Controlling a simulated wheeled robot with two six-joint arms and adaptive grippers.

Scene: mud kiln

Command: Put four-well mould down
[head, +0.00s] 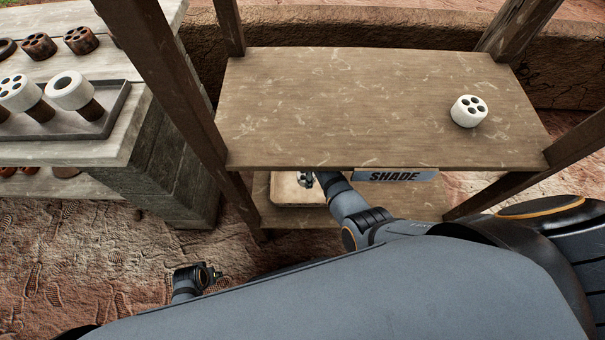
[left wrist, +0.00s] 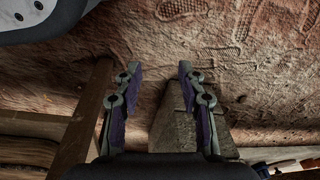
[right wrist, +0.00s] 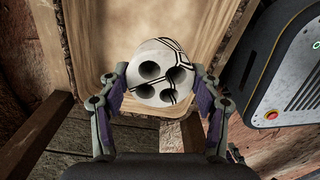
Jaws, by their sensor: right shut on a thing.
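My right gripper (right wrist: 159,82) is shut on a white round four-well mould (right wrist: 152,58) with black lines on its face. The mould is over a pale wooden tray (right wrist: 205,28) in the right wrist view; I cannot tell whether it touches it. In the head view the tray (head: 290,196) lies on the rack's lower shelf, and the right gripper (head: 318,180) reaches in under the upper shelf, which partly hides gripper and mould. My left gripper (left wrist: 157,72) is open and empty above the ground; in the head view it (head: 212,275) is at lower left.
A plain white four-holed piece (head: 468,112) stands on the upper shelf (head: 360,100), otherwise bare. Wooden posts frame the rack. At left a bench holds a grey tray (head: 95,128) with white pieces on brown stands.

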